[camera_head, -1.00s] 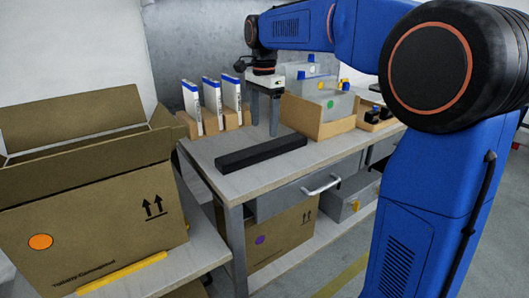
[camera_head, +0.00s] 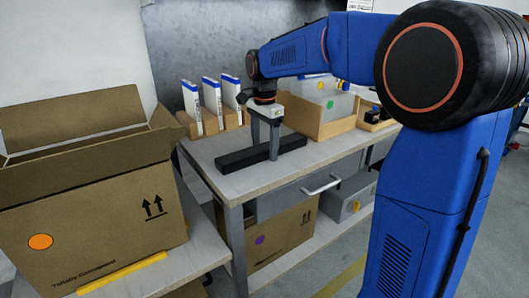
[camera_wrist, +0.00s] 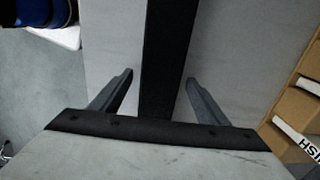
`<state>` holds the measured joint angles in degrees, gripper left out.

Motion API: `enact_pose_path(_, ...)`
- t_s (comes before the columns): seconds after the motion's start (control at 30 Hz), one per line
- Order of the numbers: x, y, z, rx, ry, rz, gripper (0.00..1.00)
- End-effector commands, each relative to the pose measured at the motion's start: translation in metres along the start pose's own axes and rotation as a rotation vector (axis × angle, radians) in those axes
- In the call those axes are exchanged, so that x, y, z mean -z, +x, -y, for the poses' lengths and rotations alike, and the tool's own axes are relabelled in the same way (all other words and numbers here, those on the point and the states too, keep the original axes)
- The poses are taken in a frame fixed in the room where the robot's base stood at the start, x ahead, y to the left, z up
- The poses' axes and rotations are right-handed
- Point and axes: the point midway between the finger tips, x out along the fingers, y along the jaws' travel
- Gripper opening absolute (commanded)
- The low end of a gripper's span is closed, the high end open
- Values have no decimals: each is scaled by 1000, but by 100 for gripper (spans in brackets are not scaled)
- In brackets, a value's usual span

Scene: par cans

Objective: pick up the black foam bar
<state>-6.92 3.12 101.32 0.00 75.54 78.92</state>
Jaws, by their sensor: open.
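The black foam bar (camera_head: 237,159) lies flat on the grey table (camera_head: 225,186) near its front edge. My gripper (camera_head: 265,151) is over the bar's middle and pointing down, with one finger on the near side of the bar and the other partly hidden behind it. In the wrist view the bar (camera_wrist: 166,60) runs between the two open fingers of my gripper (camera_wrist: 158,90), with a gap on each side. The jaws are open and hold nothing. I cannot tell whether the fingertips touch the table.
White-and-blue boxes (camera_head: 212,103) stand in a cardboard holder behind the bar. A large open carton (camera_head: 95,215) stands at the left. The table left of the bar is clear.

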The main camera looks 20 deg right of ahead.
Motion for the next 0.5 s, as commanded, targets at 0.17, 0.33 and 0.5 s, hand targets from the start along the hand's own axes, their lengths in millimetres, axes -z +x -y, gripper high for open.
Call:
enact_pose_path(0.17, 0, 0, 0, 0, 0, 0, 45)
enact_pose_path(0.33, 0, 0, 0, 0, 0, 0, 25)
enact_pose_path(0.5, 0, -1, 0, 0, 0, 0, 25)
